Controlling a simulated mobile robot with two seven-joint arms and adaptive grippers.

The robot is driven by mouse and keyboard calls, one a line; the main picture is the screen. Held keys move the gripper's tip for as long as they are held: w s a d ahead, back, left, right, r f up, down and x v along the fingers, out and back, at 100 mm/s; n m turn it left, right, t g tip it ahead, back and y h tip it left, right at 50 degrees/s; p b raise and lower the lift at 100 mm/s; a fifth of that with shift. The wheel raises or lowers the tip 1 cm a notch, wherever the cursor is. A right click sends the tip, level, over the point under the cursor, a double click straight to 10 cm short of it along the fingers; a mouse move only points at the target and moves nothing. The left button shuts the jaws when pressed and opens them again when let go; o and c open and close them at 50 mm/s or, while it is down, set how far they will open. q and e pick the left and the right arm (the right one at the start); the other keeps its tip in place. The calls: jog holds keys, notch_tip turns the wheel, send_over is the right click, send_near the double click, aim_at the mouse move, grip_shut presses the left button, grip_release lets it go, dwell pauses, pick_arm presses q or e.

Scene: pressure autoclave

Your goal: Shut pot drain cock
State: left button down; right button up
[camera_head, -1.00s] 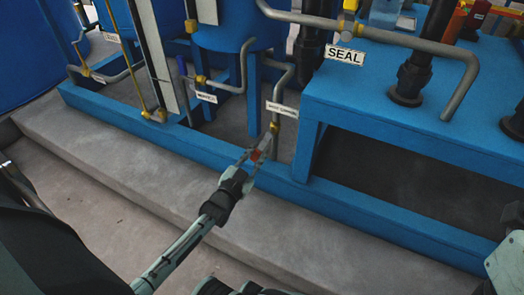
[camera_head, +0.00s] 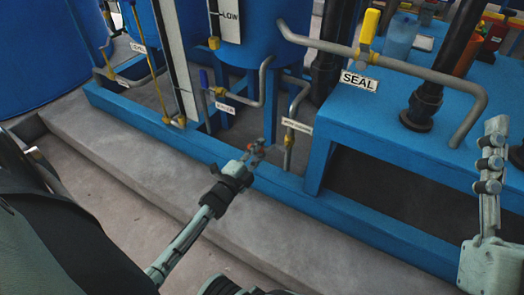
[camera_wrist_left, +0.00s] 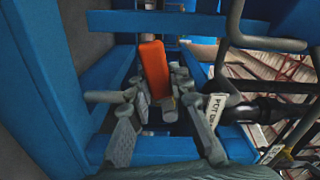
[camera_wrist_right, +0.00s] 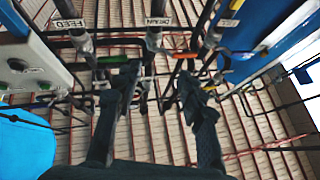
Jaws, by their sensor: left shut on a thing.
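The orange handle (camera_wrist_left: 154,66) of the pot drain cock stands between my left fingers in the left wrist view. My left gripper (camera_wrist_left: 158,92) is shut on it. In the head view my left gripper (camera_head: 257,150) is low, just left of the thin pipe with the brass cock body (camera_head: 289,141). Only a small red patch of the handle shows there between the fingers. The white drain label (camera_head: 297,126) hangs on that pipe; it also shows in the left wrist view (camera_wrist_left: 214,110). My right gripper (camera_wrist_right: 153,92) is open and empty, with its fingers apart.
A blue frame rail (camera_head: 225,160) runs along the floor beside the left gripper. The blue platform (camera_head: 400,125) stands to the right. The yellow seal valve handle (camera_head: 369,25) is above it. The grey plinth (camera_head: 130,145) in front is clear.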

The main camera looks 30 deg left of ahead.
pick_arm(q)
jog(key=shift+r+m+p, duration=0.35)
jog(key=shift+r+m, duration=0.55)
jog(key=shift+m, duration=0.6)
pick_arm(e)
jog(key=shift+w+a+f+g, duration=0.2)
jog(key=shift+f+g, duration=0.2)
jog(key=shift+w+a+f+g, duration=0.15)
jog(key=shift+f+g, duration=0.2)
jog(key=shift+g, duration=0.05)
pick_arm(q)
jog(key=c, duration=1.4)
grip_release()
jog(key=shift+a, duration=0.1)
jog(key=shift+o, duration=0.2)
pick_arm(e)
jog(key=shift+f, duration=0.15)
pick_arm(q)
jog(key=s, duration=1.2)
jog(key=shift+d, duration=0.35)
